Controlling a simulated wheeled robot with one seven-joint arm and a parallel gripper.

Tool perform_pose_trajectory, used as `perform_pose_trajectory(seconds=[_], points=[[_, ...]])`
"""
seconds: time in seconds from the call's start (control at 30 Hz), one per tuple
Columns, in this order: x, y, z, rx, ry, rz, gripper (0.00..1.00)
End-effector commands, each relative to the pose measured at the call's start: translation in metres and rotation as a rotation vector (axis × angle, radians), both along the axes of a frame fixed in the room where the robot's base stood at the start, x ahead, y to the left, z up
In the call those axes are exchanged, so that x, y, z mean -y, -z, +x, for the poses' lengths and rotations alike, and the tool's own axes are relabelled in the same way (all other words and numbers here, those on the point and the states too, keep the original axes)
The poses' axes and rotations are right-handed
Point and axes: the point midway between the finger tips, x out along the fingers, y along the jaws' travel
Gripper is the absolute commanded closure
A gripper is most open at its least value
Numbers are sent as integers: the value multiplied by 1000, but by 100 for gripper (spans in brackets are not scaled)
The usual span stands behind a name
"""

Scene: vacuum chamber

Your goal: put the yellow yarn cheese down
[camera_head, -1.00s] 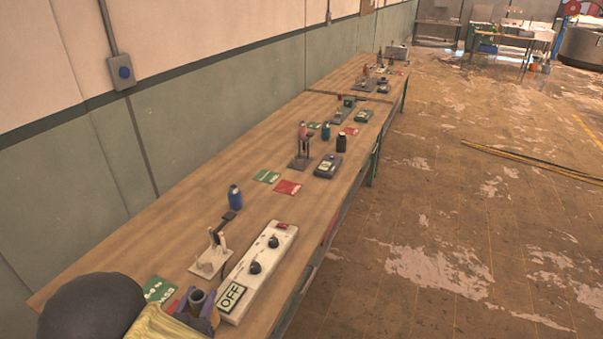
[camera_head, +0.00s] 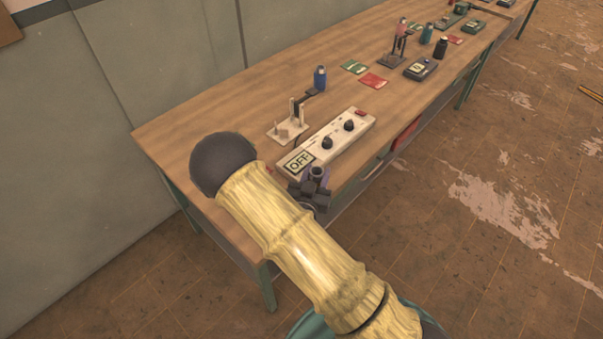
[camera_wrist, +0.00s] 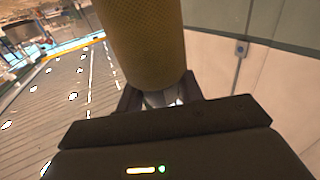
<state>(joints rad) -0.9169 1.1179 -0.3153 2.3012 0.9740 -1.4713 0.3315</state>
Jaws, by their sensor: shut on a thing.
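The yellow yarn cheese (camera_wrist: 145,42) is a ribbed, dull yellow-brown cylinder in the wrist view. It runs out of the top edge, so its far end is hidden. My gripper (camera_wrist: 160,98) is shut on its near end, with a dark jaw on each side. No table surface shows touching the cheese in that view. In the head view, my pale yellow arm crosses the near end of the wooden table (camera_head: 215,105). I cannot clearly make out the cheese there.
A white panel marked OFF (camera_head: 343,133), a small white stand (camera_head: 288,130) and a blue bottle (camera_head: 320,78) stand near my arm. Green (camera_head: 354,67) and red (camera_head: 373,81) cards lie beyond. Bare wood shows at the table's left; a wall runs behind.

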Motion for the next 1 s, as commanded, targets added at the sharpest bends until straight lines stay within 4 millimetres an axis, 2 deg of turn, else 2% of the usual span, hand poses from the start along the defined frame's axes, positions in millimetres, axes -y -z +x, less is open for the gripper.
perform_pose_trajectory(seconds=[0.03,0.2,0.5,0.7,1.0], points=[[13,15,4,-3,-9,-10,100],[52,57,14,-6,-71,-14,100],[115,122,19,-8,-194,-10,100],[137,144,16,-2,-247,-3,100],[139,145,16,2,-255,-1,100]])
